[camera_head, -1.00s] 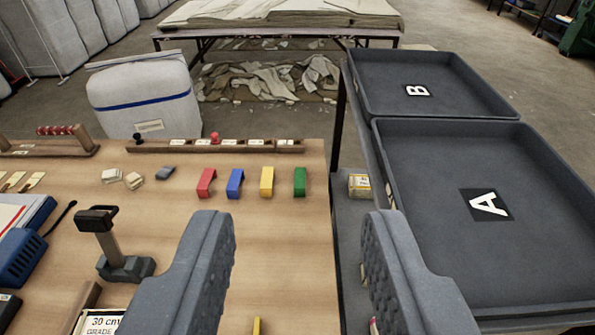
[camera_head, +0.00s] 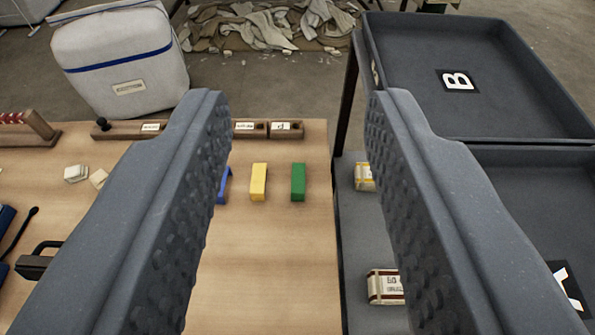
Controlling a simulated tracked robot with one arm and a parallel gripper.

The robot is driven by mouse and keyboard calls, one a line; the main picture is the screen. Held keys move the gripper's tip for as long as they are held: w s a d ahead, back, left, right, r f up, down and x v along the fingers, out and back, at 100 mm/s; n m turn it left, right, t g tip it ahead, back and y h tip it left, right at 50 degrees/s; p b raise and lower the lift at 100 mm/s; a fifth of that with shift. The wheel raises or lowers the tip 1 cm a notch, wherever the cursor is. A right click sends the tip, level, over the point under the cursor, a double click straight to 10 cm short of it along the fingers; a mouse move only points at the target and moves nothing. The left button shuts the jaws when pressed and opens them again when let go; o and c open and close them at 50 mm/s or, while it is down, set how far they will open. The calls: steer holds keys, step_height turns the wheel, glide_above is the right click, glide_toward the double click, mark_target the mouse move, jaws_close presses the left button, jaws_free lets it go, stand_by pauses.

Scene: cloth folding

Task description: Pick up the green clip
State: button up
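The green clip (camera_head: 298,182) stands on the wooden table near its right edge, at the right end of a row of clips. The yellow clip (camera_head: 259,182) is just left of it, and part of the blue clip (camera_head: 224,185) shows beside my left finger. The red clip is hidden behind that finger. My gripper (camera_head: 298,110) is open and empty. In the picture the green clip lies between its two fingers, with the fingers nearer to the camera and apart from it.
A wooden rack (camera_head: 250,130) with labels runs along the table's back edge. Right of the table is a lower grey shelf with small boxes (camera_head: 386,286), and dark trays, one marked B (camera_head: 500,110). The table (camera_head: 270,265) in front of the clips is bare.

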steer(key=shift+o, duration=2.4)
steer(key=shift+w+r, duration=0.1)
steer(key=g+p, duration=1.5)
steer(key=p, duration=0.9)
glide_above(298, 193)
step_height(298, 193, down, 44)
step_height(298, 193, down, 5)
steer(key=b, duration=0.4)
steer(key=shift+w+d, duration=0.15)
step_height(298, 193, down, 3)
steer(key=shift+f+b, duration=0.1)
steer(key=shift+b, duration=1.05)
steer(key=shift+a+f+p, duration=0.2)
steer(key=shift+f+p, duration=0.3)
steer(key=shift+f, duration=2.2)
